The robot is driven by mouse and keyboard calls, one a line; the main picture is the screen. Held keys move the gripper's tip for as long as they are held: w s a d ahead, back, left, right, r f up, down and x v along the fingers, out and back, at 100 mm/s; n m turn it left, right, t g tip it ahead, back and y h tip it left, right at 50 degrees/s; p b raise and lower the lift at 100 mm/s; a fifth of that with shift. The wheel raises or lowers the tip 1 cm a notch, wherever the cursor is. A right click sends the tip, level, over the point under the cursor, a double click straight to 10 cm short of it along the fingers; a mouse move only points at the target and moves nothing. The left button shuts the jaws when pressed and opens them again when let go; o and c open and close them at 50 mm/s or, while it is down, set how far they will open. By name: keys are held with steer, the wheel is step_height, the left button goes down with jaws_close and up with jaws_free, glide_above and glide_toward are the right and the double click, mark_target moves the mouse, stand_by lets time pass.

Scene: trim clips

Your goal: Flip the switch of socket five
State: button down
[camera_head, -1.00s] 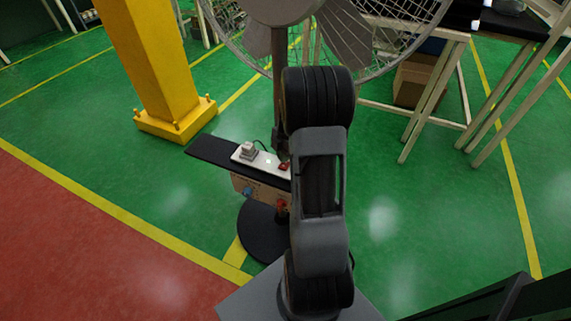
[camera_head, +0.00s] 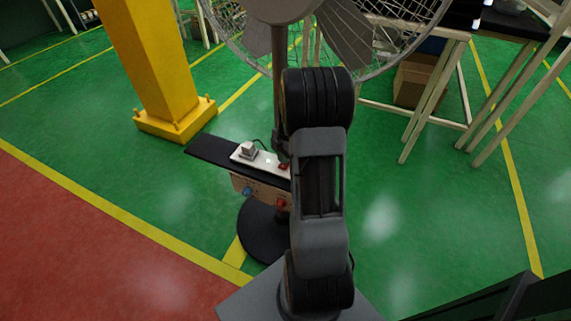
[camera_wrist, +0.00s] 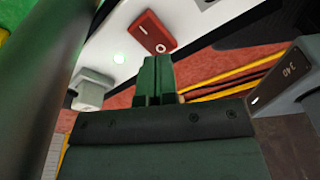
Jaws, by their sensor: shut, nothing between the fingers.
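A white socket strip (camera_head: 263,161) lies on a dark narrow board (camera_head: 208,150), partly hidden behind my arm. A red switch (camera_head: 284,166) shows on it beside my arm. In the wrist view the red switch (camera_wrist: 152,32) sits on the white strip surface (camera_wrist: 100,45), with a small white mark on its face. My gripper (camera_wrist: 157,60) is shut and empty, its fingertips close to the lower edge of the red switch. I cannot tell whether they touch. A pale plug (camera_head: 248,150) stands on the strip, also in the wrist view (camera_wrist: 90,90). No socket number is readable.
A fan (camera_head: 272,45) on a post stands behind the strip. Red (camera_head: 281,204) and blue (camera_head: 248,191) knobs are on the box below. A yellow pillar (camera_head: 155,65) stands left; pale table legs (camera_head: 425,95) stand right. A grey block (camera_wrist: 287,75) is right in the wrist view.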

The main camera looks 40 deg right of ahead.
mark_target(284, 165)
steer(key=shift+f+b, duration=0.8)
steer(key=shift+f, duration=0.3)
stand_by(0.4)
steer(key=shift+r+p, duration=2.55)
steer(key=shift+r, duration=1)
